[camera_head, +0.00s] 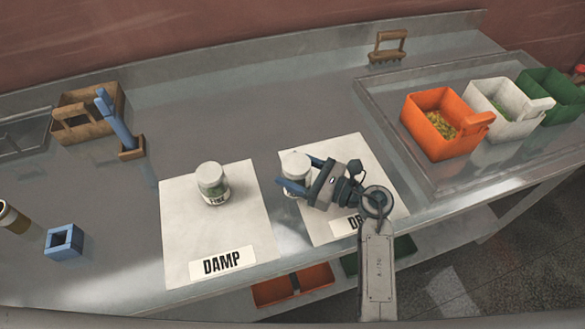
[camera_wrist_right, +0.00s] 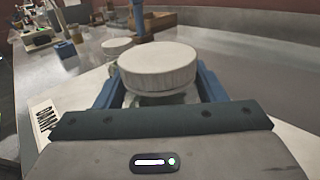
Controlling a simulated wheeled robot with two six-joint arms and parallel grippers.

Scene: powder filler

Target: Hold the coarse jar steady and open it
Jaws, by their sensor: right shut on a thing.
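A glass jar with a white lid (camera_head: 295,160) stands on the white mat whose label starts with "DR" (camera_head: 350,160). Its own label is hidden, so I cannot read whether it says coarse. My right gripper (camera_head: 301,174) is shut on this jar, with one blue finger on each side. In the right wrist view the lid (camera_wrist_right: 158,66) is on the jar, above the fingers. A second lidded jar (camera_head: 211,185), its small label seeming to read "FINE", stands on the DAMP mat (camera_head: 180,230). My left gripper is not in view.
At right, a tray (camera_head: 385,120) holds orange (camera_head: 425,110), white (camera_head: 495,125) and green (camera_head: 545,90) bins. A wooden caddy (camera_head: 75,130), a blue-handled tool (camera_head: 115,120) and a blue block (camera_head: 63,243) stand at left.

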